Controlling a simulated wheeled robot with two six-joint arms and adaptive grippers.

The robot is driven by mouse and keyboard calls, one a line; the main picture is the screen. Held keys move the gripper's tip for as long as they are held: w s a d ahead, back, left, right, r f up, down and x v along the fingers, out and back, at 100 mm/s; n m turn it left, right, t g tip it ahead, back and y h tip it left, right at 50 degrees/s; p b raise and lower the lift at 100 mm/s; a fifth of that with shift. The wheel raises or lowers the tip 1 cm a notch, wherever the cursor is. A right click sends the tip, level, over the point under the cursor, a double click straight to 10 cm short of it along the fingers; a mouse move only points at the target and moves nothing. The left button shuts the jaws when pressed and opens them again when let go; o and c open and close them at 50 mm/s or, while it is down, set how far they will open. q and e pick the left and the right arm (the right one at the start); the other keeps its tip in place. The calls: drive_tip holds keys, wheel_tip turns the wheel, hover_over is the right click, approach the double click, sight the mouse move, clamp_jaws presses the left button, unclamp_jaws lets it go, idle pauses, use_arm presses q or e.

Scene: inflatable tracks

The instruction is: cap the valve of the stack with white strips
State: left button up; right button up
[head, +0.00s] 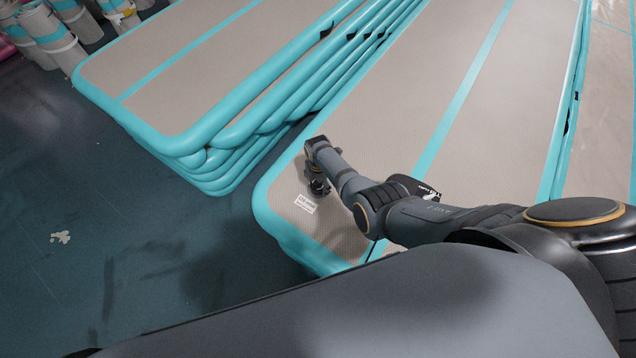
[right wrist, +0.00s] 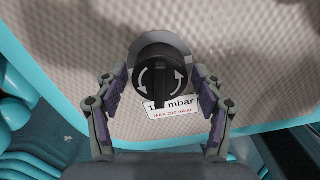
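A round black cap or knob (right wrist: 160,78) with white curved arrows and a grey rim shows in the right wrist view, above the beige top of a stack. I cannot tell whether it sits on a valve. My right gripper (right wrist: 160,92) has its fingers spread on either side of it, with small gaps visible. In the head view my right gripper (head: 318,184) is low over the near left corner of the middle stack (head: 410,110), beside a white label (head: 306,203). The strips seen on this stack are teal, not clearly white. My left gripper is out of view.
Another teal-edged stack (head: 190,70) lies to the left, and a third (head: 608,110) at the right edge. White and grey rolls (head: 50,35) stand at the top left. The dark floor (head: 130,240) at the left is mostly clear.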

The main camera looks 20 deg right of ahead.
drive_tip(key=shift+o, duration=0.8)
wheel_tip(320, 180, up, 12)
idle(0.6)
